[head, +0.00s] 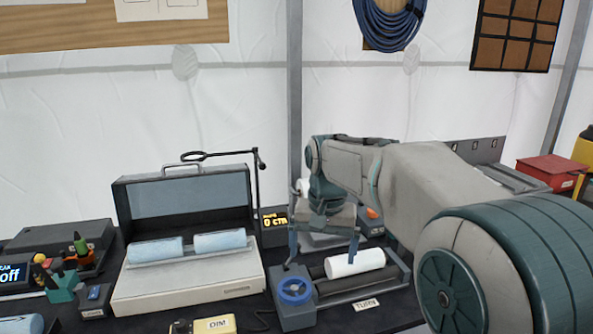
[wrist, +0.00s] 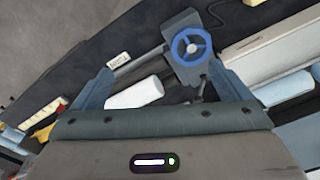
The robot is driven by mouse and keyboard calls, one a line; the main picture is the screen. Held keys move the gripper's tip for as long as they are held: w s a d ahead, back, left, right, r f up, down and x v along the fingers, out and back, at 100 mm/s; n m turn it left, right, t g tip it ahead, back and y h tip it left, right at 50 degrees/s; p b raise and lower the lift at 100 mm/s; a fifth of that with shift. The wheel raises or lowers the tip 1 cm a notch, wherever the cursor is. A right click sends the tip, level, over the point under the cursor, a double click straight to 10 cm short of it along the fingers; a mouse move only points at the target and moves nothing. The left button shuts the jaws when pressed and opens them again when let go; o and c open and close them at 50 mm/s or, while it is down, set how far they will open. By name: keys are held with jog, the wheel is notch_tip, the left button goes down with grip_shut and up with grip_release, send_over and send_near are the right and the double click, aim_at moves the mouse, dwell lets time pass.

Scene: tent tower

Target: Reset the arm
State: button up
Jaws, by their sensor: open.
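My gripper (head: 322,250) is above the roller device with the "TURN" label on the dark table. In the wrist view my gripper (wrist: 165,92) shows two blue-grey fingers spread wide apart with nothing held between them. A white cylinder (head: 355,262) lies on the device's rollers, just below and beside the fingers; it also shows in the wrist view (wrist: 134,92). A blue handwheel (head: 292,290) sits at the device's left end. It shows in the wrist view (wrist: 191,47) beyond the fingertips. My arm reaches in from the right and hides part of the table behind it.
An open grey case (head: 190,295) with two pale blue cylinders (head: 220,240) stands left of the device. A red box (head: 550,172) is at the right.

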jog(key=s+d+f, duration=0.2)
jog(key=s+d, duration=0.1)
jog(key=s, duration=0.3)
jog(key=s+d+f+n+t, duration=0.1)
jog(key=s+d+f, duration=0.2)
jog(key=s, duration=0.4)
jog(key=s+d+f+n+t, duration=0.1)
jog(key=s+d+f, duration=0.2)
jog(key=s, duration=0.4)
jog(key=shift+s+d, duration=0.25)
jog(key=shift+d, duration=0.05)
jog(key=shift+f, duration=0.1)
